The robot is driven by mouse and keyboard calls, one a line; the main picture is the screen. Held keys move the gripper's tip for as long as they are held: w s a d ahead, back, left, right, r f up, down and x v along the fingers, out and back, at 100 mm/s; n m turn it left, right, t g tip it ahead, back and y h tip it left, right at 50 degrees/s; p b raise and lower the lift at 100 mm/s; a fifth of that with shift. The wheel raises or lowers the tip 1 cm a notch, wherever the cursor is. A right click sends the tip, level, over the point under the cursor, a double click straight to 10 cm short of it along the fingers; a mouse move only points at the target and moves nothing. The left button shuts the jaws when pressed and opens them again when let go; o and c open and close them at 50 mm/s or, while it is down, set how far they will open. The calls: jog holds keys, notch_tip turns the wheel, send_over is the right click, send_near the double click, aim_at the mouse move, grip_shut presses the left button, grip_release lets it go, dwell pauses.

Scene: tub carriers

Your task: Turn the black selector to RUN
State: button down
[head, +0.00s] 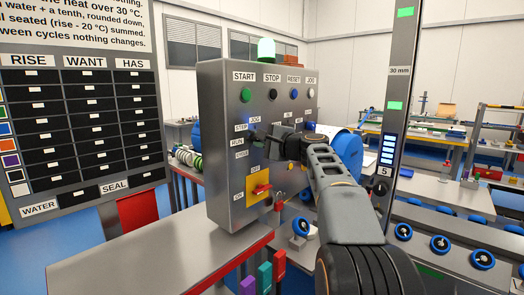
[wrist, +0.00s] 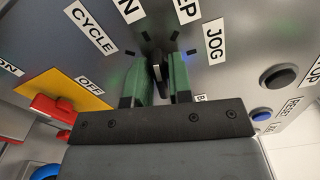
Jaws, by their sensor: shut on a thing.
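The black selector (wrist: 157,66) is on the grey control panel (head: 222,165), ringed by the labels JOG (head: 255,119), STEP (head: 241,127), RUN (head: 237,142) and CYCLE (head: 241,155). My gripper (head: 264,135) reaches the panel from the right and hides most of the selector in the head view. In the wrist view, my gripper's two green fingers (wrist: 160,76) stand on either side of the selector, shut on it. The selector lies roughly upright in that view, near the gap between the RUN and STEP labels. Its exact pointing is hard to tell.
A red switch (head: 261,189) on a yellow plate sits below the selector. START (head: 246,95), STOP (head: 273,94), RESET (head: 294,94) and JOG (head: 311,93) buttons line the panel's top. A steel bench (head: 150,262) stands in front; a tall post (head: 395,110) rises at right.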

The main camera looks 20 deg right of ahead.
jog(key=shift+f+n+b, duration=0.1)
jog(key=shift+n+b, duration=0.8)
jog(key=shift+n, duration=0.2)
jog(key=c, duration=1.1)
grip_release()
jog(key=b+v, duration=0.1)
jog(key=v, duration=1.3)
jog(key=shift+b, duration=0.4)
jog(key=shift+w, duration=0.1)
